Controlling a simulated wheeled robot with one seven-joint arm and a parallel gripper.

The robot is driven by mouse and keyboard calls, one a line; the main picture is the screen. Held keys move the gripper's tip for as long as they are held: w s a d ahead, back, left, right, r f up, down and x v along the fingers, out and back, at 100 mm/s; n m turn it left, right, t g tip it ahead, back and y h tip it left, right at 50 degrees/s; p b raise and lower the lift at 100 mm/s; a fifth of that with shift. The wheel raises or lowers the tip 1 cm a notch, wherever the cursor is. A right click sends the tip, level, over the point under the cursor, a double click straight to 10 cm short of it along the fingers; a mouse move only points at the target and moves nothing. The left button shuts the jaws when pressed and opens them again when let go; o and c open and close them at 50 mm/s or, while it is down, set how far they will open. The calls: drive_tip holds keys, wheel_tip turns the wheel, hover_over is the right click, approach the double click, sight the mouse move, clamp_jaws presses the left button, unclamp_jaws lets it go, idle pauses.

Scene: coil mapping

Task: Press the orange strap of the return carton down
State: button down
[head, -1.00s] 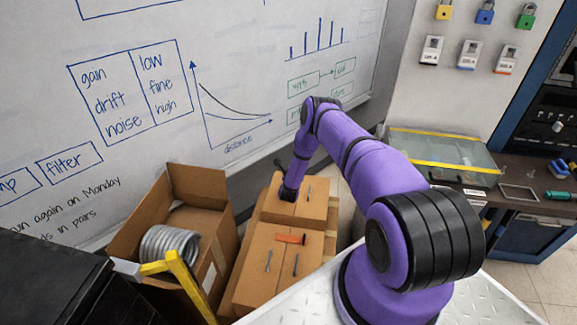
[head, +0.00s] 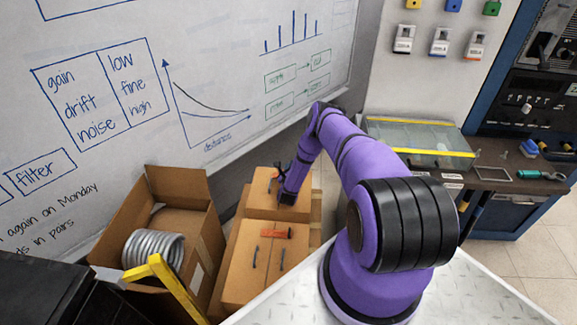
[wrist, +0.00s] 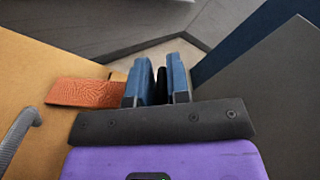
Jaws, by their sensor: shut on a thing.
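Two tan cartons stand in the head view, a far carton (head: 262,203) and a near carton (head: 245,285). An orange strap (head: 275,233) lies across the near carton's top, near two dark handles. My gripper (head: 287,197) is low over the far carton, its tips hard to see there. In the wrist view my gripper (wrist: 159,85) has its two blue fingers close together with a narrow dark thing (wrist: 162,90) between them. An orange strap (wrist: 85,92) lies left of the fingers on a tan surface, its right end partly hidden by them. I cannot tell which carton that is.
An open carton (head: 185,215) holding a metal coil (head: 152,248) stands to the left, behind a yellow frame (head: 165,270). A whiteboard wall (head: 150,130) rises behind. A workbench with a glass-topped case (head: 420,140) is at the right.

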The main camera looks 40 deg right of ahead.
drive_tip(key=shift+s+d+f, duration=0.3)
drive_tip(key=shift+s+f, duration=0.05)
drive_tip(key=shift+s, duration=0.05)
drive_tip(key=c, duration=1.2)
unclamp_jaws()
drive_tip(key=shift+r, duration=0.1)
drive_tip(key=shift+s+a, duration=0.1)
drive_tip(key=shift+a, duration=0.1)
drive_tip(key=v, duration=1)
drive_tip(key=shift+s+a+r, duration=0.1)
drive_tip(key=shift+s, duration=0.05)
